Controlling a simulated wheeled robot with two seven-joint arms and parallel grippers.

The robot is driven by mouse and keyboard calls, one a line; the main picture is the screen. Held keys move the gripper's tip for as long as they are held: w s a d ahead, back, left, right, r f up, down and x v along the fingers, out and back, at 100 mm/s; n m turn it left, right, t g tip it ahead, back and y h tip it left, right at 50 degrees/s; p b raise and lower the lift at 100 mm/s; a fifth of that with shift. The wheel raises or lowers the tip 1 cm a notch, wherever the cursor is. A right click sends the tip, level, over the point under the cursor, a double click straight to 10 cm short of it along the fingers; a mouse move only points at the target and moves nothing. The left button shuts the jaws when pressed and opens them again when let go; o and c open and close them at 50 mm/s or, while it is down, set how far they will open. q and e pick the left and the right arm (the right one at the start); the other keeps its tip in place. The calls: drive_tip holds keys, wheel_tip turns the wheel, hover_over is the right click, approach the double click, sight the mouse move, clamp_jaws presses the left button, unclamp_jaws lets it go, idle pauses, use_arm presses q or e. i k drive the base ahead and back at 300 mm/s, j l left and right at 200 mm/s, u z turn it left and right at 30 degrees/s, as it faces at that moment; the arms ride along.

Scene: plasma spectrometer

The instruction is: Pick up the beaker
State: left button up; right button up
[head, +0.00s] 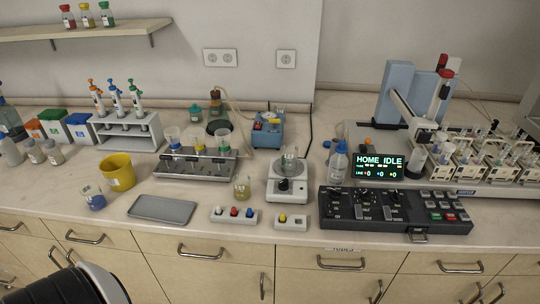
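Several clear vessels could be the beaker. One with blue liquid (95,201) stands on the bench at the left, beside a yellow tub. A small one with yellowish liquid (242,188) stands on the bench near the middle. Another clear glass vessel (290,161) sits on a white device with a dark knob (288,187). All look upright. Neither gripper shows in the head view.
A yellow tub (118,176), grey tray (162,209), button boxes (235,216) and black control panel (395,211) line the bench front. A pipette rack (130,128) stands behind. A sampler machine (398,82) fills the right. Bare bench (60,225) lies at front left.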

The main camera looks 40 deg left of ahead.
sight(91, 191)
drive_tip(key=u, duration=2.5)
drive_tip(key=l+z, duration=0.15)
drive_tip(key=z, duration=1.3)
drive_tip(key=u, duration=1.5)
drive_tip(key=k+j+u, duration=0.15)
drive_tip(key=u, duration=0.25)
drive_tip(key=j+u, duration=0.35)
drive_tip(key=k+j, duration=0.05)
